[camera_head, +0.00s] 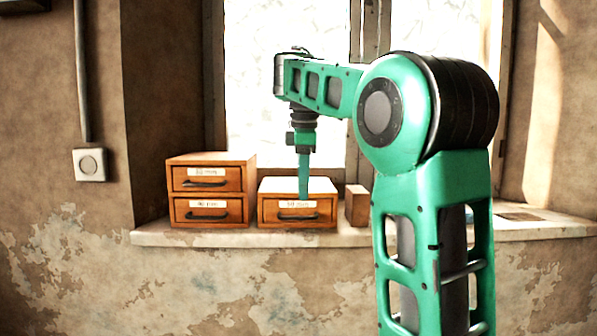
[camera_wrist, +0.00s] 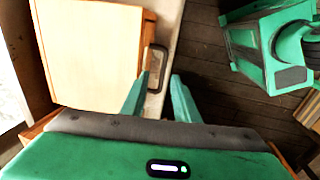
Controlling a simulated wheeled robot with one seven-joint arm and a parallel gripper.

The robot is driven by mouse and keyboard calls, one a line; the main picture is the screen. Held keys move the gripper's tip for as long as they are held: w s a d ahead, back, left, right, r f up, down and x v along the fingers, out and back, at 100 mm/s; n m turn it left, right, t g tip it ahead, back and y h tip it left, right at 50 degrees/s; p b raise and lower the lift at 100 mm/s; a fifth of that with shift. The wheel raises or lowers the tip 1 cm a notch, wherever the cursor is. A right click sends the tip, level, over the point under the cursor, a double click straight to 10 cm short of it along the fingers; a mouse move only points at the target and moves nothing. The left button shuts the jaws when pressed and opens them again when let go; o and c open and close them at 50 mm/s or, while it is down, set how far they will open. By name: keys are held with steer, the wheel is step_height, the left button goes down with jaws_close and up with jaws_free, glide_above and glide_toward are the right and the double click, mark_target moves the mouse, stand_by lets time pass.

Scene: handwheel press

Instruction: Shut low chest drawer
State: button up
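The low chest (camera_head: 276,186) is an orange-brown wooden box with a pale top, a single labelled drawer (camera_head: 270,212) and a dark handle (camera_head: 297,217). It stands on the window sill. In the wrist view its pale top (camera_wrist: 90,45) fills the upper left, with the handle (camera_wrist: 152,72) at its right edge. The drawer shows no clear gap; I cannot tell whether it is fully shut. My gripper (camera_head: 303,196) points down at the chest's front. In the wrist view its green fingers (camera_wrist: 160,84) are apart, with the handle near the left fingertip and nothing gripped.
A taller chest (camera_head: 212,160) with two labelled drawers stands to the left on the sill (camera_head: 160,236). A small wooden block (camera_head: 357,206) stands just right of the low chest. The window is behind. Open floor (camera_wrist: 215,75) shows in front of the sill in the wrist view.

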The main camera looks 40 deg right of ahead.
steer(key=shift+s+a+r, duration=0.1)
steer(key=shift+a+r, duration=0.05)
steer(key=shift+r, duration=0.85)
steer(key=shift+a+r, duration=0.1)
steer(key=shift+r, duration=0.9)
steer(key=s+d+f+m+g, duration=0.1)
steer(key=s+d+f+m, duration=0.25)
steer(key=s+f, duration=0.35)
steer(key=s+d+f+m, duration=0.2)
steer(key=s+f+m, duration=0.3)
steer(key=s+f, duration=0.25)
steer(key=s+a+f+m, duration=0.4)
steer(key=s+a+f, duration=0.1)
steer(key=s+f, duration=0.3)
steer(key=s+a+f+m+y, duration=0.1)
steer(key=s+a+f+m, duration=0.4)
steer(key=f, duration=0.5)
steer(key=s, duration=0.2)
steer(key=shift+s+g, duration=0.3)
steer(key=shift+s, duration=0.05)
